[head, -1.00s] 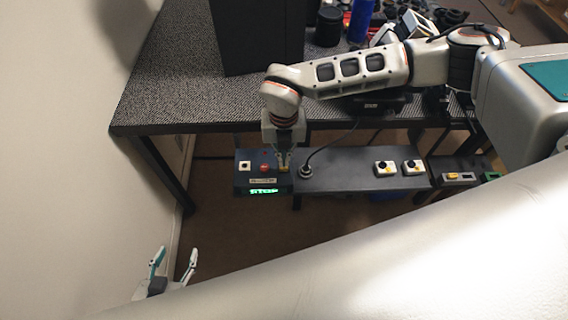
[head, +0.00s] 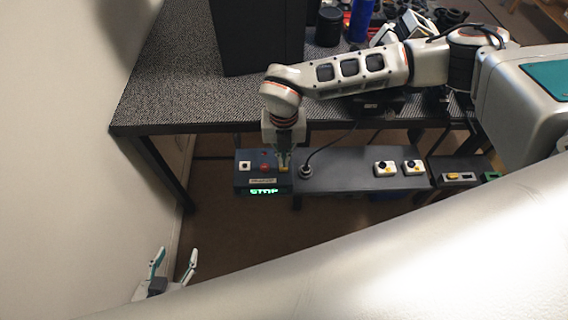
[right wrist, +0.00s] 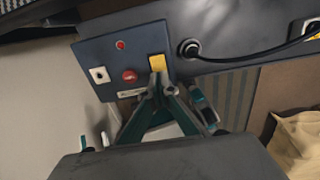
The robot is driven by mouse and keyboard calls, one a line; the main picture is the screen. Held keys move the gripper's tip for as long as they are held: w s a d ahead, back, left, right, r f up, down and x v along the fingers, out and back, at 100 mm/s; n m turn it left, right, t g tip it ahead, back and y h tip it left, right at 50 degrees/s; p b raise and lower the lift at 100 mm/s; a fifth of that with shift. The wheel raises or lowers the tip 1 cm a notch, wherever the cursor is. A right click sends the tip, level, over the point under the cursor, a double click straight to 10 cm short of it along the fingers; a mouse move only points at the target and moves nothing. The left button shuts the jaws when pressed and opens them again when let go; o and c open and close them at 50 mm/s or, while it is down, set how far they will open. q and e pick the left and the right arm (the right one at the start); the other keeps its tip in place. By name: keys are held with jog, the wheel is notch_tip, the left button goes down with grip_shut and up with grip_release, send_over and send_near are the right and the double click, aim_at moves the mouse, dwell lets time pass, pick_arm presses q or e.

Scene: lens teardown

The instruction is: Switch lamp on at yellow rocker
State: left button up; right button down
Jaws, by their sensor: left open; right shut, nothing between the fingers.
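The yellow rocker (right wrist: 157,62) is on the dark control box (right wrist: 95,50), right of a red button (right wrist: 129,76). In the head view, the box (head: 241,186) hangs at the table's front edge with a green lit display (head: 264,191) that seems to read STOP. My right gripper (right wrist: 160,82) is shut and empty, its tips at the rocker's lower edge; I cannot tell whether they touch it. It also shows over the box in the head view (head: 284,165), partly hiding the rocker. My left gripper (head: 174,262) is open and empty, low at the left.
A white button (right wrist: 98,74) and a small red light (right wrist: 121,44) sit on the same box. A cable plug (head: 305,171) stands just right of it on a dark panel with two white switch boxes (head: 384,168) (head: 413,167). A black block (head: 255,35) stands on the table.

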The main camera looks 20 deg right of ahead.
aim_at(284, 168)
jog(key=shift+f+b, duration=0.4)
jog(key=shift+f, duration=0.75)
dwell(0.6)
jog(key=shift+r+p, duration=1.45)
jog(key=shift+r, duration=0.45)
jog(key=shift+r+p, duration=1.25)
jog(key=shift+r, duration=0.4)
